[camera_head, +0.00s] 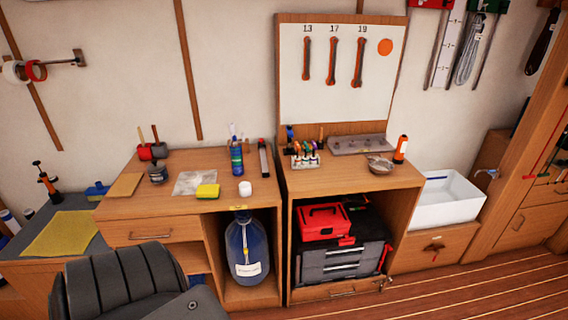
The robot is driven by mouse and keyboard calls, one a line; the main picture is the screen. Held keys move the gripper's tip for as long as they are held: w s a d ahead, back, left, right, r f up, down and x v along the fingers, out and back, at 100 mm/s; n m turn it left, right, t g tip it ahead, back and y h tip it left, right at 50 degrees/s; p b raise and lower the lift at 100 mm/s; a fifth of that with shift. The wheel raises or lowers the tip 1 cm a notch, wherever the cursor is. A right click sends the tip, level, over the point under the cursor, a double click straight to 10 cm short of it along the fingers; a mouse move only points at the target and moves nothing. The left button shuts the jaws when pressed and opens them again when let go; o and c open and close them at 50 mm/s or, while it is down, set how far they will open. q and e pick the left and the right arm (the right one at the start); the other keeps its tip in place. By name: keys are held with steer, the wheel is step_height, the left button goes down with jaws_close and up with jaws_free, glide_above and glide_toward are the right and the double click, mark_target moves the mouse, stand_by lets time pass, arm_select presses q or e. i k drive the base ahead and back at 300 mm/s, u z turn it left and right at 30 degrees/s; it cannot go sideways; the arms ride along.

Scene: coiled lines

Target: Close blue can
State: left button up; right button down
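A large blue, see-through can (247,248) with a pale label stands upright in the open compartment under the left wooden desk. Its top is dark and partly shaded by the desk, so I cannot tell whether it has a lid on. A small white round cap (245,188) lies on the desk top near the front edge, above the can. A slim blue container (236,160) stands upright further back on the same desk. Neither of my grippers is in view.
A yellow sponge (207,191) lies left of the white cap. A dark padded chair (130,285) stands in front of the desk's left side. The right cabinet holds a red toolbox (323,222). The floor (440,296) at the right front is clear.

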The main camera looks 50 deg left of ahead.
mark_target(235, 147)
steer(key=u, duration=0.1)
steer(key=i, duration=0.8)
steer(key=u, duration=0.9)
steer(key=i, duration=0.35)
steer(key=u, duration=0.25)
